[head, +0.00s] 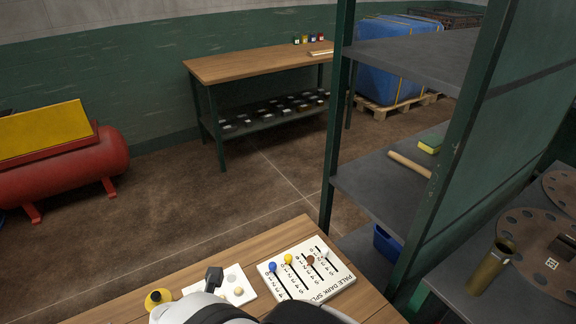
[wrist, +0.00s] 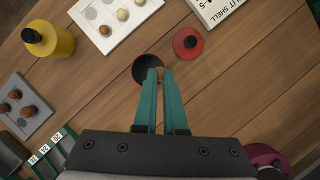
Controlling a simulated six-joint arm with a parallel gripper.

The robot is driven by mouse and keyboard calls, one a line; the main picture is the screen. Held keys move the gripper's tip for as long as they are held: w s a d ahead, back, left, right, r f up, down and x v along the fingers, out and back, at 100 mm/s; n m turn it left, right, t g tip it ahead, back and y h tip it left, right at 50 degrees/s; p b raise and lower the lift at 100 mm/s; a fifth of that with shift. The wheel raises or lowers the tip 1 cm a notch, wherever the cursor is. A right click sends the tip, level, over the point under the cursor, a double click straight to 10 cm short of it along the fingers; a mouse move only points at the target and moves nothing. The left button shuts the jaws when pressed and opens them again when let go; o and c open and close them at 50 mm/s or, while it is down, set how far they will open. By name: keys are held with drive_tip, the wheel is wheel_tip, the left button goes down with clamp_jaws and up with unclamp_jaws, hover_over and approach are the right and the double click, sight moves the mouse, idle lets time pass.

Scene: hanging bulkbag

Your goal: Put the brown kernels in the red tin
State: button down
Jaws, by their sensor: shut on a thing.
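In the wrist view, my gripper (wrist: 160,72) has its teal fingertips close together, over the right edge of a dark, round, open tin (wrist: 141,68) with a dull red tint. It is shut on a small brown thing, apparently a kernel, mostly hidden between the tips. A red lid with a black knob (wrist: 187,43) lies on the wood right of the tin. A grey tray (wrist: 38,96) at the left holds several brown kernels (wrist: 28,110). I cannot tell whether anything lies inside the tin. In the head view my arm hides the tin.
A white tray (wrist: 96,35) with pale kernels and a yellow tin with a dark knob (wrist: 56,42) stand behind. A white tally board (head: 300,270) with coloured pegs lies at the right of the bench. A numbered green rack (wrist: 52,148) and a dark pink object (wrist: 266,157) are near me.

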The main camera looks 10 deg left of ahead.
drive_tip(key=c, duration=0.9)
unclamp_jaws()
drive_tip(key=v, duration=1.6)
